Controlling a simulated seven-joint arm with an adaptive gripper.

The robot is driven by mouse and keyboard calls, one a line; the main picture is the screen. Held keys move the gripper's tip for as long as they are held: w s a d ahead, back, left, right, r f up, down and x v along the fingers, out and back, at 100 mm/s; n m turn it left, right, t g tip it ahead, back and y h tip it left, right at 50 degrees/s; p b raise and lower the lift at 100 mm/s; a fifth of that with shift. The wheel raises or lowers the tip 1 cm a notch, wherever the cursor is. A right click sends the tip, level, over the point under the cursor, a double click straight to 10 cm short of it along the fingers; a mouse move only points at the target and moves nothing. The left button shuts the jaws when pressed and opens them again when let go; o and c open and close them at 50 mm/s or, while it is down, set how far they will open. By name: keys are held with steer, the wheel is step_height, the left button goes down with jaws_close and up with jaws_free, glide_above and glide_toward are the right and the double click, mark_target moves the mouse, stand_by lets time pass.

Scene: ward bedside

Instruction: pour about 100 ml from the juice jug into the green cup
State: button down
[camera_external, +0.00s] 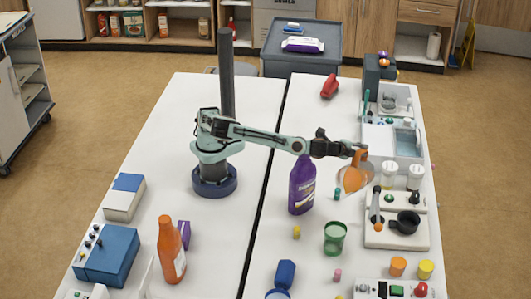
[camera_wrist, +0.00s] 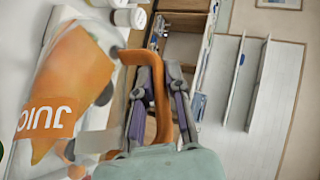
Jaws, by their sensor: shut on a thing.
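The juice jug (camera_external: 356,173) is clear with orange contents or label and an orange handle. In the wrist view the jug (camera_wrist: 70,75) fills the left side, with an orange label reading "JUIC", and looks tilted in the picture. My gripper (camera_external: 352,150) is shut on its orange handle (camera_wrist: 162,95); the fingers (camera_wrist: 155,105) lie on either side of it. I cannot tell whether the jug's base touches the table. The green cup (camera_external: 335,238) stands upright on the right table, nearer the camera than the jug and apart from it. Its inside looks empty.
A tall purple bottle (camera_external: 302,185) stands close left of the jug, below my forearm. A small yellow item (camera_external: 296,232) and a pink one (camera_external: 338,274) are near the cup. A blue bottle (camera_external: 285,275) stands in front.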

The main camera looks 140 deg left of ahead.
steer(key=shift+w+d+r+y+b, duration=0.2)
steer(key=shift+w+d+y+b, duration=0.05)
steer(key=shift+d+y+b, duration=0.4)
steer(key=shift+w+d+m+y, duration=0.2)
steer(key=shift+d+m+y, duration=0.1)
steer(key=shift+d+y, duration=0.1)
steer(key=shift+a+b, duration=0.4)
steer(key=shift+b, duration=0.2)
stand_by(0.4)
steer(key=shift+d+r+y+b, duration=0.1)
steer(key=shift+d+y+b, duration=0.2)
steer(key=shift+y+b, duration=0.25)
stand_by(0.7)
steer(key=shift+w+d+b, duration=0.1)
steer(key=shift+d+b, duration=0.15)
steer(key=shift+b, duration=0.4)
steer(key=a+h, duration=0.1)
steer(key=s+a+h, duration=0.1)
steer(key=a, duration=0.1)
steer(key=s+a+h, duration=0.1)
steer(key=shift+s+a+f+n, duration=0.1)
steer(key=shift+a+f+n, duration=0.1)
steer(key=shift+f+n, duration=0.15)
steer(key=shift+a+h, duration=0.15)
steer(key=shift+h, duration=0.35)
steer(key=shift+s+a+r+h, duration=0.1)
steer(key=shift+a+r+h, duration=0.1)
steer(key=shift+h, duration=0.1)
